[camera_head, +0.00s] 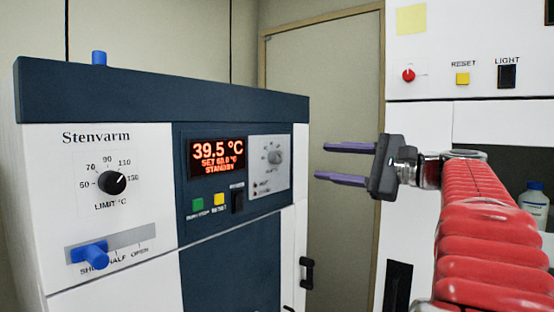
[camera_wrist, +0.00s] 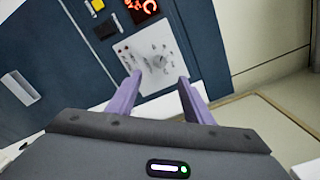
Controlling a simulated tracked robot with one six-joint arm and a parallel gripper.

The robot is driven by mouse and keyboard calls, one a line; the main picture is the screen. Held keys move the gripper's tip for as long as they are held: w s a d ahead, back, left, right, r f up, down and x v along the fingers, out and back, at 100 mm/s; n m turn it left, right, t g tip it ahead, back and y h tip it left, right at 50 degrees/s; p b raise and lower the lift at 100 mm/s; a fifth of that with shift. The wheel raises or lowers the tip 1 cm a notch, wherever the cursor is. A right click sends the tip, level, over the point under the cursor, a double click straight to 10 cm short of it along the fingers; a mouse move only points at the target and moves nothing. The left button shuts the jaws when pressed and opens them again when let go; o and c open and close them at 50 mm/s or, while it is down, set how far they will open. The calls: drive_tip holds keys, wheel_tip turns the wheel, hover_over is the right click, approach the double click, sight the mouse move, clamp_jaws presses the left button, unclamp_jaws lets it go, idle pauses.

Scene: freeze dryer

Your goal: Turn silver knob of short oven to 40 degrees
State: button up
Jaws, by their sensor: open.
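The short oven (camera_head: 160,85), marked Stenvarm, stands at the left in the head view. Its silver knob (camera_head: 274,157) sits on a light dial plate right of the display (camera_head: 218,156), which reads 39.5 °C, SET 60.0 °C, STANDBY. The digits of the SET line are small. My gripper (camera_head: 333,163) is open and empty, to the right of the silver knob and apart from it. In the wrist view the silver knob (camera_wrist: 159,61) shows beyond and between the two purple fingers (camera_wrist: 158,83). The knob's exact pointer angle is too small to read.
A black limit knob (camera_head: 112,182), a blue slider (camera_head: 90,253), a green button (camera_head: 198,205), a yellow button (camera_head: 219,199) and a black switch (camera_head: 237,200) are on the oven front. A white cabinet (camera_head: 420,120) stands right. A bottle (camera_head: 535,203) is behind my arm.

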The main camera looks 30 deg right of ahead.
sight(279, 158)
drive_tip(key=x, duration=1.4)
drive_tip(key=shift+a, duration=0.1)
drive_tip(key=shift+c, duration=0.3)
drive_tip(key=c, duration=0.9)
drive_tip(key=shift+a, duration=0.2)
drive_tip(key=shift+c, duration=0.5)
drive_tip(key=shift+d+f, duration=0.1)
drive_tip(key=shift+d, duration=0.05)
